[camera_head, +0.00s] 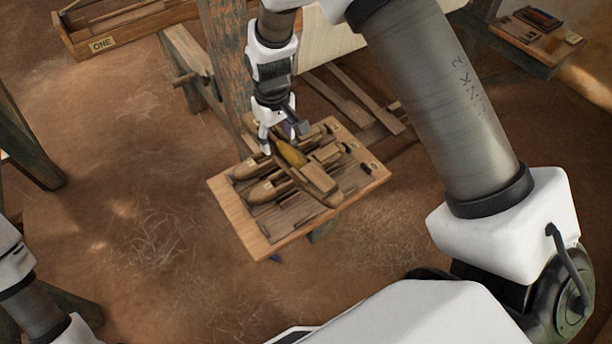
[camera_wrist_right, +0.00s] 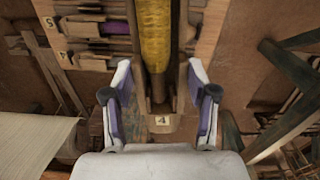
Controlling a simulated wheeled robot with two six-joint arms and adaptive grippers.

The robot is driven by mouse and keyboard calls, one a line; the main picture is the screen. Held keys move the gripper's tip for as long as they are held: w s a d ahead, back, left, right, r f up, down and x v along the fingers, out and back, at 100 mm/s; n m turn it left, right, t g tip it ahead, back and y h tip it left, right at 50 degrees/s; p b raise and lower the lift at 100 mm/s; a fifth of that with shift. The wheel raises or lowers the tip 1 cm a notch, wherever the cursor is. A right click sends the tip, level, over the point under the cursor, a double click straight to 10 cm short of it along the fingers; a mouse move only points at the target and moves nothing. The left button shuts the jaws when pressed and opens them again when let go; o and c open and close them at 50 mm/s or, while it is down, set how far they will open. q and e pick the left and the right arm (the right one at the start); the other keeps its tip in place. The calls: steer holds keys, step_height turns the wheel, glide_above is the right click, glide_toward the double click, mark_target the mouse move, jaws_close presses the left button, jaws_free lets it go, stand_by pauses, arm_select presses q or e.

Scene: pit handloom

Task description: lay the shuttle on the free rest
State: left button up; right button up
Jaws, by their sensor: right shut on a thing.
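My right gripper (camera_head: 277,143) is shut on a wooden shuttle with yellow yarn (camera_head: 291,154), above the rest board (camera_head: 236,217). The shuttle slants across the board in the head view and hides part of it. In the right wrist view, the shuttle (camera_wrist_right: 157,45) runs between the two fingers, and its near end bears a pale label, 4. Other wooden shuttles (camera_head: 262,190) lie on the board, left of and under the held one. The board's near part looks bare, with shallow slots, but I cannot tell which rest is free. My left gripper is out of view.
A wooden post (camera_head: 226,55) stands close behind the board. A tray labelled ONE (camera_head: 120,38) is at the upper left, and a small shelf with items (camera_head: 525,42) at the upper right. Planks (camera_head: 345,98) lie behind the board. The earthen floor at left is open.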

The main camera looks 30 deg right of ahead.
steer(key=s+d+f+n+b, duration=0.1)
steer(key=s+f+n+b, duration=0.1)
steer(key=f+n+b, duration=0.2)
steer(key=s+d+f+n+b, duration=0.2)
steer(key=f+n+b, duration=0.2)
steer(key=f+n, duration=0.3)
steer(key=s+d+f+n+b, duration=0.1)
steer(key=f+n+b, duration=0.4)
steer(key=f, duration=0.1)
steer(key=shift+s+d+f+n, duration=0.1)
steer(key=shift+s+d+n, duration=0.3)
steer(key=shift+f+b, duration=0.65)
steer(key=shift+f, duration=1.3)
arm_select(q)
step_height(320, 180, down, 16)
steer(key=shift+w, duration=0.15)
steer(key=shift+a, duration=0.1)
arm_select(e)
steer(key=o, duration=1.5)
steer(key=shift+c, duration=0.2)
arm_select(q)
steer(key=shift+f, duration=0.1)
arm_select(e)
steer(key=shift+r, duration=0.1)
